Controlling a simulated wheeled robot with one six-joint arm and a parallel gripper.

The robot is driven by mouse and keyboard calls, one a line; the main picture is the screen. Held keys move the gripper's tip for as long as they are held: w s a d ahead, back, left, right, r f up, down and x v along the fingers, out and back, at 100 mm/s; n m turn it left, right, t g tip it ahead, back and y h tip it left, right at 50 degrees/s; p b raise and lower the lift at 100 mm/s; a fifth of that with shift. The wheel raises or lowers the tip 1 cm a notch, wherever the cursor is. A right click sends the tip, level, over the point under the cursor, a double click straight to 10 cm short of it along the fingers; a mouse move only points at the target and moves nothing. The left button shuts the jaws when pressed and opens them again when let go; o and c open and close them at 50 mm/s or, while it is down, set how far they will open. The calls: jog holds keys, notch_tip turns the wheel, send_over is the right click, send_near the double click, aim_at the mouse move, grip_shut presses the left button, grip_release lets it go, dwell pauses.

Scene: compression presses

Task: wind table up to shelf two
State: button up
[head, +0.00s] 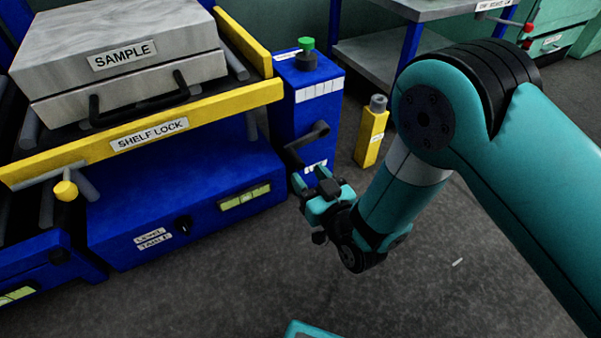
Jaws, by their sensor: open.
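A blue lift table (190,215) stands at the left, with a yellow rail marked SHELF LOCK (215,112) along its upper front. A grey case marked SAMPLE (150,75) with a black handle rests on top. A blue column (308,95) stands at the table's right end. A black crank handle (312,138) is on the column's front, low down. My gripper (318,188) is open and empty, just below and in front of the crank. It looks close to the crank, but I cannot tell whether they touch. No shelf number shows.
A green knob (306,44) tops the blue column. A yellow bottle (371,132) stands on the floor to its right. A grey bench (360,62) with blue legs is behind. A yellow knob (65,190) sticks out at the left. Floor in front is mostly clear.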

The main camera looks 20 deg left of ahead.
aim_at(300, 166)
jog(key=shift+p+x, duration=0.5)
jog(key=shift+x, duration=0.4)
jog(key=shift+p+x, duration=0.95)
jog(key=shift+x, duration=0.15)
jog(key=shift+r, duration=0.1)
grip_shut()
